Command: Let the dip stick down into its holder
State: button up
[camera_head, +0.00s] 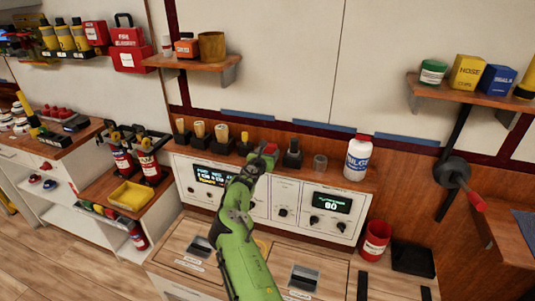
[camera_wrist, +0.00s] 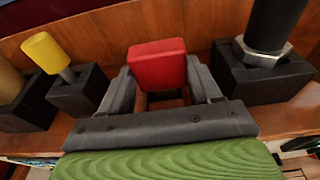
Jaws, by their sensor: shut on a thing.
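The dip stick shows as a red block-shaped grip (camera_wrist: 157,65) held between the two fingers of my gripper (camera_wrist: 165,88) in the wrist view. In the head view the red grip (camera_head: 270,149) shows at the end of my green arm, above the wooden shelf over the panel. My gripper is shut on this red grip. The stick below the grip is hidden by my gripper. I cannot make out its holder under it, nor how far the stick is in.
A yellow-topped tool in a black block (camera_wrist: 75,95) stands to the left. A black-handled tool in a black block (camera_wrist: 260,80) stands close to the right.

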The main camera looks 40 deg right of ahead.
jog(key=shift+f, duration=0.4)
jog(key=o, duration=1.6)
jog(key=shift+c, duration=0.2)
jog(key=p+v, duration=0.3)
jog(key=v, duration=1.3)
jog(key=shift+d, duration=0.1)
